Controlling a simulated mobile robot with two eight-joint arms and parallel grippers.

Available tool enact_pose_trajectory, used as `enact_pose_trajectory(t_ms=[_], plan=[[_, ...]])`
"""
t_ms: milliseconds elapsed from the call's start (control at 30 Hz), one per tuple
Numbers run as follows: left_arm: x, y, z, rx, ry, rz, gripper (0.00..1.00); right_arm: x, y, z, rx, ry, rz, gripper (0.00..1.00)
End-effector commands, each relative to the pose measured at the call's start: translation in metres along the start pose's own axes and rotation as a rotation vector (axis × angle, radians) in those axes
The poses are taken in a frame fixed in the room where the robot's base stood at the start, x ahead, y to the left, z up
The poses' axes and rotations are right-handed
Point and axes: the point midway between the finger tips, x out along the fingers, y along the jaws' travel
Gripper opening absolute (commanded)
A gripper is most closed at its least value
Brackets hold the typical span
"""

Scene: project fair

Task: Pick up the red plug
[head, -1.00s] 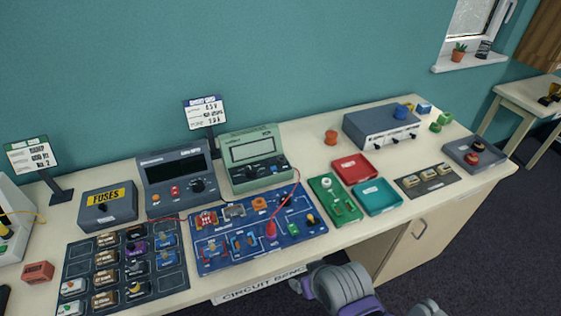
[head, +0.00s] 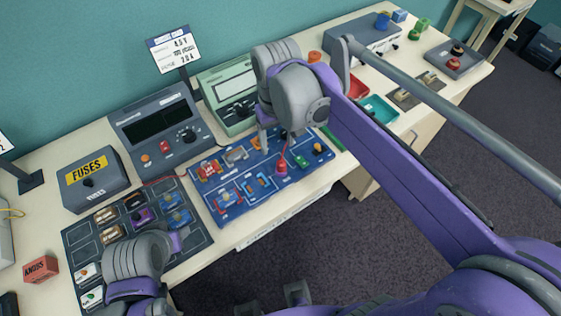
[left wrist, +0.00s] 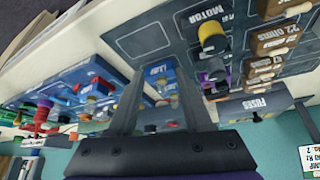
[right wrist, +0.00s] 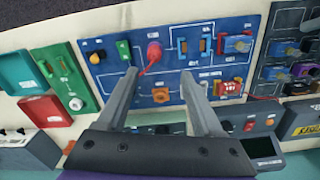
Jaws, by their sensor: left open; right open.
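The red plug (head: 281,167) stands on the blue circuit board (head: 228,206), towards its front edge, with a thin red wire at its top. It also shows in the right wrist view (right wrist: 154,51), just beyond my fingertips. My right gripper (right wrist: 159,74) is open and empty, its fingers above the board and pointing towards the plug, apart from it. In the head view my right wrist covers part of the board and the green meter. My left gripper (left wrist: 160,65) is open and empty over the dark parts mat (head: 83,233) at the left.
A grey meter (head: 160,128) and a green meter (head: 227,97) stand behind the board. The fuses box (head: 92,180) is at the left. A red tray (right wrist: 45,111) and a teal tray (right wrist: 19,72) lie beside the board. Small components sit around the plug.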

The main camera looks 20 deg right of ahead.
Motion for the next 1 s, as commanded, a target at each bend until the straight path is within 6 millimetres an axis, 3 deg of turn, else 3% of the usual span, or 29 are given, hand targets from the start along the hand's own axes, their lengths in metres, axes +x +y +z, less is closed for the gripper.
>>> enact_pose_trajectory(t_ms=[300, 533, 800, 1000], plan=[[0.003, 0.0, 0.004, 0.0, -0.004, 0.0, 0.5, 0.044, 0.0, -0.001, -0.001, -0.005, 0.0, 0.68], [0.004, 0.0, 0.004, 0.0, -0.004, 0.0, 0.5, 0.061, 0.002, -0.002, -0.001, -0.004, 0.0, 0.68], [0.004, 0.0, 0.004, 0.0, -0.004, 0.0, 0.5, 0.1, 0.008, -0.005, -0.001, -0.004, 0.0, 0.68], [0.004, 0.0, 0.004, 0.0, -0.004, 0.0, 0.5, 0.107, 0.008, -0.005, -0.001, -0.004, 0.0, 0.68]])
